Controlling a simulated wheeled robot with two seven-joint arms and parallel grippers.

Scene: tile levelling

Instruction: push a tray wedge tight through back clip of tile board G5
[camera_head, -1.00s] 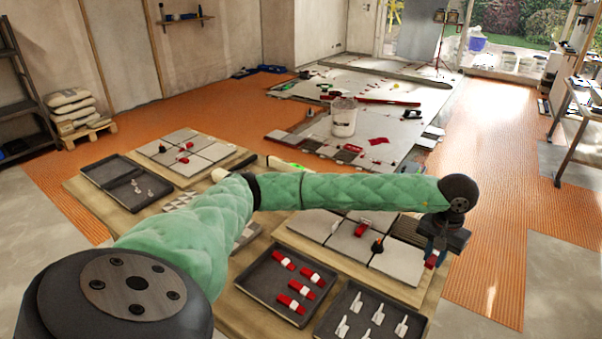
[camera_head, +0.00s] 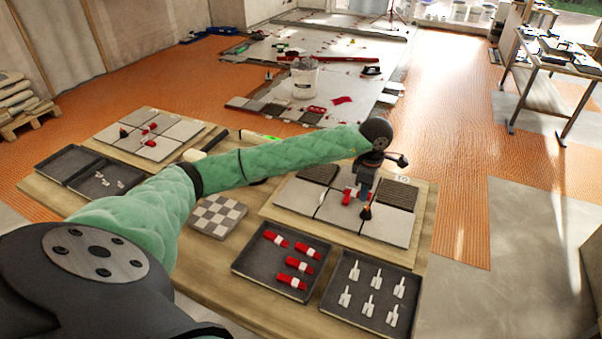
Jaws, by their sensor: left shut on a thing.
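The tile board (camera_head: 425,230) on the right of the bench carries pale tiles and two dark ribbed tiles, with a small label at its back right. My left gripper (camera_head: 362,193) is over the middle of this board. It is shut on a red wedge, mostly hidden by the fingers. A red wedge piece (camera_head: 348,196) shows just left of the fingers; I cannot tell whether it sits in a clip. The back clip is hidden behind my gripper. A black cone-shaped piece (camera_head: 366,213) stands just in front. My right gripper is not in view.
A dark tray (camera_head: 254,262) holds several red wedges, and another tray (camera_head: 345,312) holds several white clips. A checkered block (camera_head: 215,217) lies left of them. A second tile board (camera_head: 160,155) and dark trays (camera_head: 68,164) fill the bench's left part.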

